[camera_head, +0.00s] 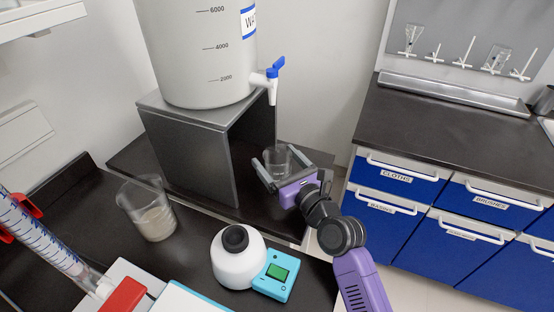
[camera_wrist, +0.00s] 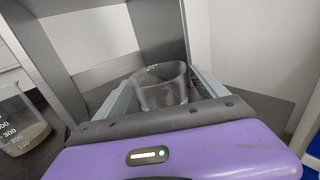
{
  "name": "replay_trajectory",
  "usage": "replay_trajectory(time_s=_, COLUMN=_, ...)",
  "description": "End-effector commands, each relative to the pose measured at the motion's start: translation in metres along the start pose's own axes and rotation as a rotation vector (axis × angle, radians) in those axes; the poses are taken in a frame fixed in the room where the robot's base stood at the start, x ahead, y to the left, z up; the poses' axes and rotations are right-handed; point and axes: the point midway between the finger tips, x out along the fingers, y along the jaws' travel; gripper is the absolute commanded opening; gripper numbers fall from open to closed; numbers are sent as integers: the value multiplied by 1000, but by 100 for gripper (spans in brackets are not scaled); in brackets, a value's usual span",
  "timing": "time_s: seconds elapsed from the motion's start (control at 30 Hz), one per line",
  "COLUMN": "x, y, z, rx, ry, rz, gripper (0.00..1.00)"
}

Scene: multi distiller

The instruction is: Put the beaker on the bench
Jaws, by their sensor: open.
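A small clear beaker (camera_head: 276,159) stands upright on the dark surface below the blue tap of the white water tank. My gripper (camera_head: 280,165) is open, with one finger on each side of this beaker. In the wrist view the beaker (camera_wrist: 162,88) sits between the two grey fingers of my gripper (camera_wrist: 163,84), and its lower part is hidden by the purple gripper body. I cannot tell whether either finger touches the glass. The dark bench (camera_head: 90,225) runs along the left and front.
A larger beaker (camera_head: 148,210) with beige contents stands on the bench; it also shows in the wrist view (camera_wrist: 20,122). A grey metal stand (camera_head: 190,150) holds the water tank (camera_head: 195,60). A white and teal device (camera_head: 238,262) stands near the bench's front. Blue drawers (camera_head: 390,180) are at right.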

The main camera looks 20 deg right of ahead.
Motion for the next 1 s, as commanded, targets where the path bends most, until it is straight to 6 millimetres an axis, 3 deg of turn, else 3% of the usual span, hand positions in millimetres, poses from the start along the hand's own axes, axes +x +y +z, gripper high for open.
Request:
replay_trajectory(time_s=0.27, x=-8, y=0, z=2, rx=2, ry=1, rz=-1, gripper=82)
replay_trajectory(time_s=0.7, x=-91, y=0, z=1, rx=2, ry=1, rz=-2, gripper=82)
replay_trajectory(time_s=1.0, x=-119, y=0, z=2, rx=0, ry=0, rz=-1, gripper=82)
